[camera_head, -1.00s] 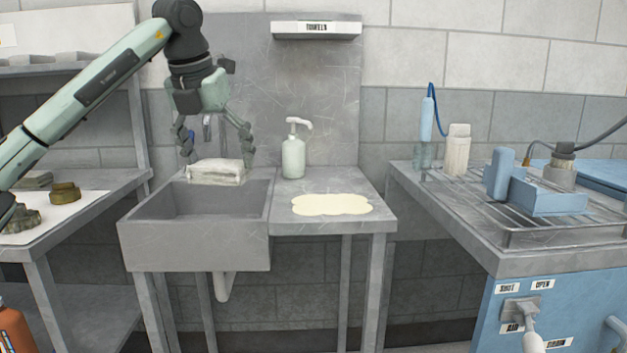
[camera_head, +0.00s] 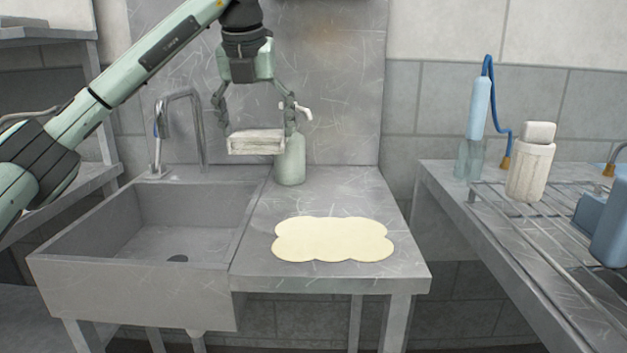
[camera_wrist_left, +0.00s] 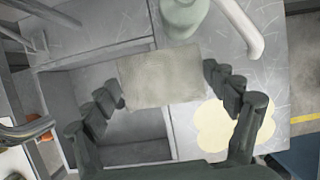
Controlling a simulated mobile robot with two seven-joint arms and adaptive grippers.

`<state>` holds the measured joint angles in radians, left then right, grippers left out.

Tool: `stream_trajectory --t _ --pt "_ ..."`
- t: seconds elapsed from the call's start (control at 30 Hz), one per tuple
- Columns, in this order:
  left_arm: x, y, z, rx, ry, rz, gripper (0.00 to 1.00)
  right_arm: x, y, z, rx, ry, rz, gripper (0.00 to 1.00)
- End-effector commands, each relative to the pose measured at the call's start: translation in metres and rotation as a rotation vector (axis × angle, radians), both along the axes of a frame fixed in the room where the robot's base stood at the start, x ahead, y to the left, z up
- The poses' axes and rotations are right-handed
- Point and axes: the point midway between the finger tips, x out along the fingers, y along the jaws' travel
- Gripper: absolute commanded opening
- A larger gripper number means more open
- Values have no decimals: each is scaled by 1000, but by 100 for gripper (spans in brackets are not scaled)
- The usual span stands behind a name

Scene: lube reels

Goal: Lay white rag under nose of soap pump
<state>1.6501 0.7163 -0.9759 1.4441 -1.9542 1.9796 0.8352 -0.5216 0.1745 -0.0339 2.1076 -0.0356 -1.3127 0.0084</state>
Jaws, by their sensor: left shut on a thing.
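My left gripper (camera_head: 257,131) is shut on the white rag (camera_head: 256,145), a folded off-white pad held level in the air. In the left wrist view the rag (camera_wrist_left: 160,78) spans the gap between the two fingers. The soap pump (camera_head: 290,166), a pale green bottle with a white head, stands upright at the back of the counter. The rag and right finger are in front of its upper left part. Its nose (camera_head: 305,112) points right; in the left wrist view the white nose (camera_wrist_left: 242,30) reaches out past the bottle. My right gripper is out of view.
A flat cream puddle-like patch (camera_head: 333,240) lies on the counter in front of the pump. A sink (camera_head: 150,230) with a tap (camera_head: 185,95) is to the left. A wire-rack bench (camera_head: 510,215) with bottles and blue parts stands right, across a gap.

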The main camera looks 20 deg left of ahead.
Motion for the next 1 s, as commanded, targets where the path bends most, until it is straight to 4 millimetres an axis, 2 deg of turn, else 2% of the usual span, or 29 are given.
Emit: stream_trajectory --t 0.03,0.2,0.4,0.63,0.87,1.0 --pt "4 -13 -7 1 3 -8 52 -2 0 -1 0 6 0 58" --pt "18 -50 -31 2 4 -6 52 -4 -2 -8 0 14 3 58" --pt "30 -81 -51 1 2 -1 52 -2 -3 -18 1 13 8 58" --pt "34 -89 -63 1 1 -1 52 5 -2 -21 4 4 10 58" --pt "33 -89 -95 1 2 -1 52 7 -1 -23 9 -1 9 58" --pt "33 -89 -97 0 0 -1 52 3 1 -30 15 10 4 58"
